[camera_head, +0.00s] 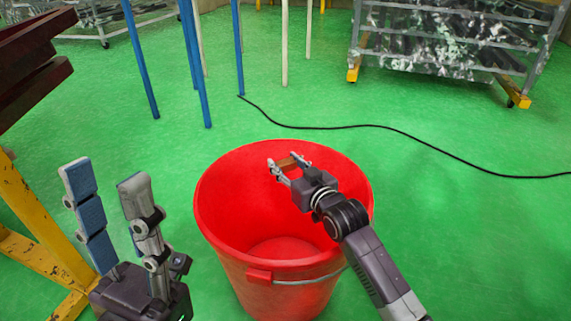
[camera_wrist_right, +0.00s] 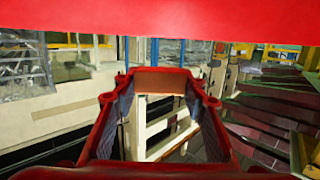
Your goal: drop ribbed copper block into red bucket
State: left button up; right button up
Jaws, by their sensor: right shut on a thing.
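The red bucket (camera_head: 222,238) stands on the green floor in the middle of the head view, its open top facing up. My right gripper (camera_head: 287,165) is over the bucket's mouth, inside the rim outline. It is shut on the copper block (camera_head: 287,163), a small brown piece between the fingertips. In the right wrist view the copper block (camera_wrist_right: 160,82) spans the gap between the fingers; its ribs cannot be made out. My left gripper (camera_head: 103,174) is at the lower left, its fingers apart and empty, to the left of the bucket.
A yellow frame (camera_head: 38,215) stands at the left edge. Blue posts (camera_head: 190,60) rise behind the bucket. A black cable (camera_head: 400,132) runs across the floor to the right. A grey rack (camera_head: 450,45) is at the back right. Open green floor lies right of the bucket.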

jog(key=shift+r, duration=0.15)
jog(key=o, duration=1.4)
jog(key=shift+o, duration=0.5)
jog(key=v, duration=1.2)
